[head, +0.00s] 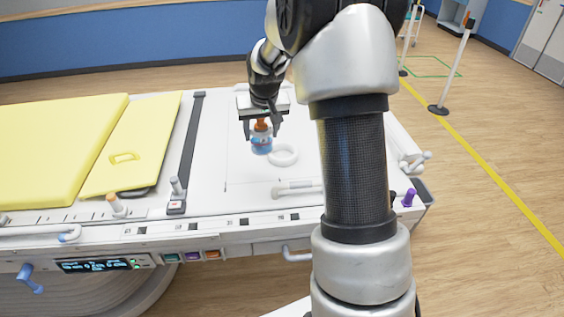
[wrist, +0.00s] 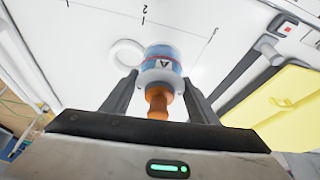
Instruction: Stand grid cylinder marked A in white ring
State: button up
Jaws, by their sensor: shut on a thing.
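The cylinder marked A (head: 261,142) is blue with pale ends and an orange stem on top. In the wrist view the same cylinder (wrist: 160,65) shows a dark A on a white patch. My gripper (head: 262,128) is shut on it, with one finger on each side. The cylinder looks upright in the head view. The white ring (head: 284,155) lies on the white table top just right of the cylinder. In the wrist view the ring (wrist: 126,53) is beside the cylinder, apart from or partly behind it. I cannot tell whether the cylinder's base touches the table.
A yellow pad (head: 60,140) and a smaller yellow panel (head: 130,150) cover the table's left part. A dark rail (head: 190,145) stands left of the gripper. A white handle-like part (head: 296,188) lies near the front edge. The white surface around the ring is mostly clear.

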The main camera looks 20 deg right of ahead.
jog(key=m+b, duration=0.1)
jog(key=b, duration=0.1)
send_over(283, 144)
jog(key=s+a, duration=0.2)
jog(key=s, duration=0.2)
notch_tip(283, 144, down, 2)
jog(key=f, duration=0.1)
jog(key=shift+h, duration=0.3)
jog(key=f, duration=0.9)
jog(key=shift+w+d+f, duration=0.15)
jog(key=shift+w+f, duration=0.05)
jog(key=shift+f, duration=0.1)
jog(key=shift+f+b, duration=0.4)
jog(key=shift+s+f, duration=0.15)
jog(key=shift+f, duration=0.05)
